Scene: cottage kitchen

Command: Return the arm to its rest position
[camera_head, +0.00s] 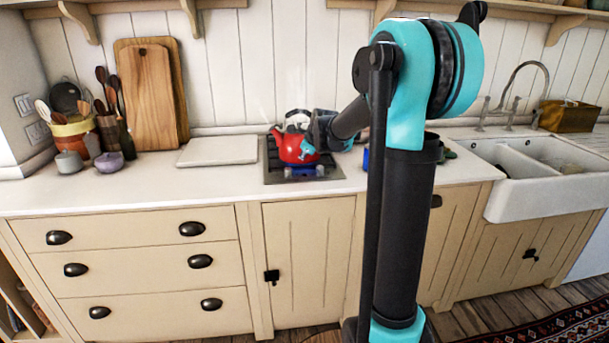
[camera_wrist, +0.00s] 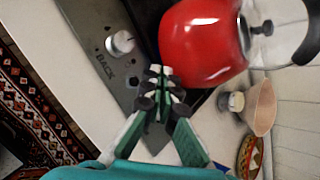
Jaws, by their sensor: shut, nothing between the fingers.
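My arm (camera_head: 405,100) reaches over the counter toward the red kettle (camera_head: 284,148) on the hob (camera_head: 275,176). My gripper (camera_wrist: 160,88) is shut and empty, with its fingertips together just short of the kettle in the wrist view. The kettle also fills the top of the wrist view (camera_wrist: 203,45), with its clear part and dark handle at the right. I cannot tell whether the fingertips touch it. In the head view my forearm and gripper hide the kettle's right side.
Behind the hob is a white plank wall. A pale board (camera_head: 218,151) lies left of the hob; wooden boards (camera_head: 148,95) and a utensil pot (camera_head: 72,135) stand farther left. The white sink (camera_head: 535,165) is at the right. The wrist view shows a pinkish bowl (camera_wrist: 262,108).

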